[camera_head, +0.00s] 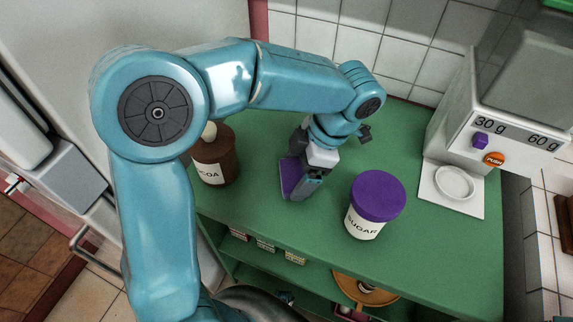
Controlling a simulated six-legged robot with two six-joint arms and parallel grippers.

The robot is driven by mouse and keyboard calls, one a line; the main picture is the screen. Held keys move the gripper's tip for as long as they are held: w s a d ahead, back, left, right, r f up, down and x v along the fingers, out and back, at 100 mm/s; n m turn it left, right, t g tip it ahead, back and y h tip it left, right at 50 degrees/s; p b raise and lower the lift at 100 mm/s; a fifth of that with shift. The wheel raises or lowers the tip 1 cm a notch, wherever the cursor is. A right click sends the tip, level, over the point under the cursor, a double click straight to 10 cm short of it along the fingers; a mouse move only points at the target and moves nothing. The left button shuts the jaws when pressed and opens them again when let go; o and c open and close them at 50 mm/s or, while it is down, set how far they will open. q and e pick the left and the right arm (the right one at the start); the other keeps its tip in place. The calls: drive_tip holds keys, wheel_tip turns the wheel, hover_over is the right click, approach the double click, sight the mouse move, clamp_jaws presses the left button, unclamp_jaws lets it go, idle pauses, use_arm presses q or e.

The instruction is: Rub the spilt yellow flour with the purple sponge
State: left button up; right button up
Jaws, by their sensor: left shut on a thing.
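My left gripper (305,185) comes down over the middle of the green shelf top and is shut on the purple sponge (290,176). The sponge shows as a purple slab at the left side of the fingers, at or very near the green surface; I cannot tell whether it touches. No yellow flour shows; the gripper, sponge and arm may hide it. My right gripper is not in view.
A brown cocoa jar (215,158) stands left of the gripper, partly behind my arm. A sugar jar with a purple lid (377,197) stands to the right. A white dispenser (455,150) stands at the right end. The green top (440,250) is bare at the front right.

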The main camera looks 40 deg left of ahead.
sight(253, 170)
use_arm(q)
drive_tip(key=shift+w+d+f, duration=0.1)
drive_tip(key=shift+w+d, duration=0.1)
drive_tip(key=shift+d, duration=0.55)
drive_tip(key=shift+w+d+f, duration=0.1)
drive_tip(key=shift+w+d, duration=0.1)
drive_tip(key=shift+d, duration=0.55)
drive_tip(key=shift+r, duration=0.15)
drive_tip(key=shift+s+a+f+b, duration=0.1)
drive_tip(key=shift+s+a+b, duration=0.1)
drive_tip(key=shift+a, duration=0.5)
drive_tip(key=shift+s+a+f+b, duration=0.1)
drive_tip(key=shift+s+a, duration=0.05)
drive_tip(key=shift+a, duration=0.5)
drive_tip(key=shift+s+a+f+b, duration=0.1)
drive_tip(key=shift+s+a+b, duration=0.15)
drive_tip(key=shift+a, duration=0.55)
drive_tip(key=shift+s+a+f+b, duration=0.15)
drive_tip(key=shift+s+a+b, duration=0.1)
drive_tip(key=shift+a, duration=0.55)
drive_tip(key=shift+s+a+f+b, duration=0.1)
drive_tip(key=shift+s+a+b, duration=0.15)
drive_tip(key=shift+a, duration=0.55)
drive_tip(key=shift+s+a+b, duration=0.15)
drive_tip(key=shift+s+a, duration=0.15)
drive_tip(key=shift+a, duration=0.7)
drive_tip(key=shift+s+a+b, duration=0.15)
drive_tip(key=shift+s+a, duration=0.15)
drive_tip(key=shift+a, duration=0.65)
drive_tip(key=shift+r, duration=0.1)
